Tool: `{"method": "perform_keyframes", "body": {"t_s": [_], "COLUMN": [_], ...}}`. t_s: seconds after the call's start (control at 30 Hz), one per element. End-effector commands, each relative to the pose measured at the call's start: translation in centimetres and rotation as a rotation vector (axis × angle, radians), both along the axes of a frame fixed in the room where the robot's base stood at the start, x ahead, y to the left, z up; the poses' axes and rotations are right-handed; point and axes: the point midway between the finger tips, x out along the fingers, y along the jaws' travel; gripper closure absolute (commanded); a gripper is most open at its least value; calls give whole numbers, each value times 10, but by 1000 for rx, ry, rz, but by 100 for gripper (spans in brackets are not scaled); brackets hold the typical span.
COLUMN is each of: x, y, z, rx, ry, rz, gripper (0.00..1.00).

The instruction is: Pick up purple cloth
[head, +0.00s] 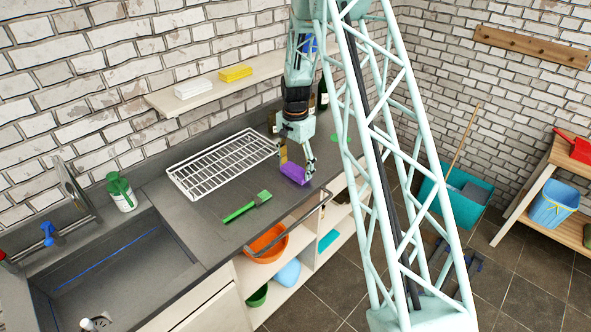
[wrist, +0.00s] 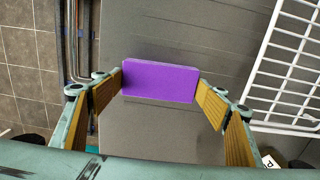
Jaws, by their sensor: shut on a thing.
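The purple cloth (head: 294,173) looks like a folded block on the dark grey counter, near its front edge. It also shows in the wrist view (wrist: 160,82), upright between my fingers. My gripper (head: 296,168) points down over the counter and is shut on the purple cloth. In the wrist view my gripper (wrist: 160,84) has a yellow pad at each short end of the cloth. I cannot tell whether the cloth's underside touches the counter.
A white wire rack (head: 222,163) lies on the counter left of my gripper. A green brush (head: 247,206) lies nearer the sink (head: 115,270). A metal rail (head: 290,222) runs along the counter's front edge. A dark bottle (head: 322,96) stands behind my arm.

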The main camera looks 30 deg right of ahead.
Motion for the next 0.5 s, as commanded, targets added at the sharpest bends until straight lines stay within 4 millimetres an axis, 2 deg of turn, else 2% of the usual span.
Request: {"method": "perform_keyframes", "body": {"t_s": [0.5], "x": [1], "y": [0], "z": [29], "rx": [0], "ry": [-2], "rz": [0], "gripper": [41]}}
